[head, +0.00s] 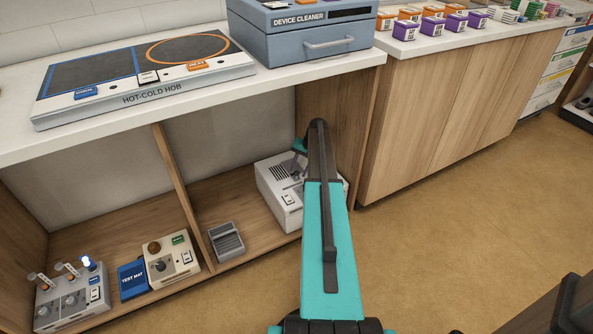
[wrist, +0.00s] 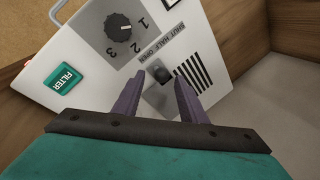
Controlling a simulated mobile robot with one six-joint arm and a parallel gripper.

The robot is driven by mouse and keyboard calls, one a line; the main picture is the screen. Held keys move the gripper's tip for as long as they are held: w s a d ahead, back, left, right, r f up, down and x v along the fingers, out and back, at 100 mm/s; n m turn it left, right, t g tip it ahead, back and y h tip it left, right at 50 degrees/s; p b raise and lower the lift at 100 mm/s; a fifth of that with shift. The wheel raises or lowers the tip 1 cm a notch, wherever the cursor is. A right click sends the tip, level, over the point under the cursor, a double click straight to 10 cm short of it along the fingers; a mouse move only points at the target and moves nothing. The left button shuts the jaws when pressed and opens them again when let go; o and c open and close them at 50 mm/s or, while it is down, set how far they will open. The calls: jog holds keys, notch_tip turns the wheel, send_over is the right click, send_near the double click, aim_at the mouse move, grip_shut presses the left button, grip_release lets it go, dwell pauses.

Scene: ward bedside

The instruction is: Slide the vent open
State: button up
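The vent unit is a white box (head: 272,200) on the low shelf, partly hidden by my arm in the head view. In the wrist view its top face (wrist: 85,75) shows dark vent slots (wrist: 194,85) beside a slider with a small dark knob (wrist: 161,73). The slider's label (wrist: 164,42) reads SHUT, HALF, OPEN. Which mark the knob stands at I cannot tell. My gripper (wrist: 162,77) is open, with one purple finger on each side of the knob and gaps between. In the head view my gripper (head: 298,158) is over the box, mostly hidden.
The same box has a black dial (wrist: 118,27) and a green FILTER button (wrist: 63,77). A wooden side wall (head: 335,115) stands close to its right. A grey pedal-like device (head: 226,242) sits to its left. The counter (head: 200,105) overhangs the shelf.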

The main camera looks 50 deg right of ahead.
jog(key=shift+a, duration=0.15)
jog(key=shift+s+r, duration=0.25)
jog(key=shift+r, duration=0.25)
jog(key=p+v, duration=0.2)
jog(key=v, duration=1)
jog(key=shift+r, duration=0.35)
